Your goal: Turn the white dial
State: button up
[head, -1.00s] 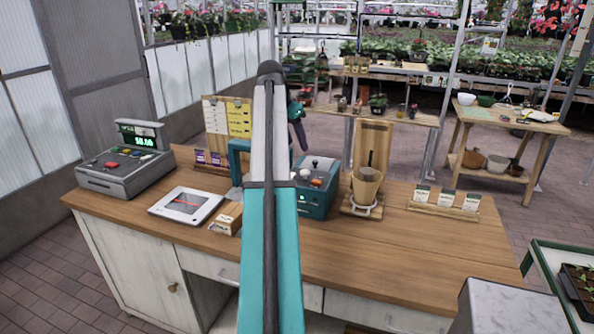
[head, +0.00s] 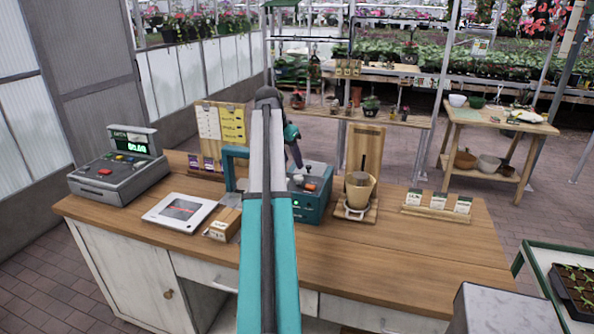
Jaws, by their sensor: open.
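The teal box-shaped machine (head: 313,204) stands on the wooden counter, partly behind my raised arm. A small white knob (head: 298,180), which looks like the white dial, sits on its top beside an orange-red button (head: 310,187). My gripper (head: 298,164) hangs down from behind my arm, its dark fingers just above the machine's top near the white knob. It is open and holds nothing that I can see. Whether it touches the knob cannot be told. My arm hides the machine's left part.
On the counter (head: 400,250) are a cash register (head: 118,172), a white tablet-like scale (head: 180,212), a small box (head: 222,224), a notice board (head: 222,125), a wooden stand with a pot (head: 360,190) and a seed packet rack (head: 437,206). The counter's front right is clear.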

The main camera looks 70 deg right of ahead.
aim_at(298, 177)
jog(key=shift+p+x, duration=1.1)
jog(key=shift+x, duration=2.85)
jog(key=shift+c, duration=0.5)
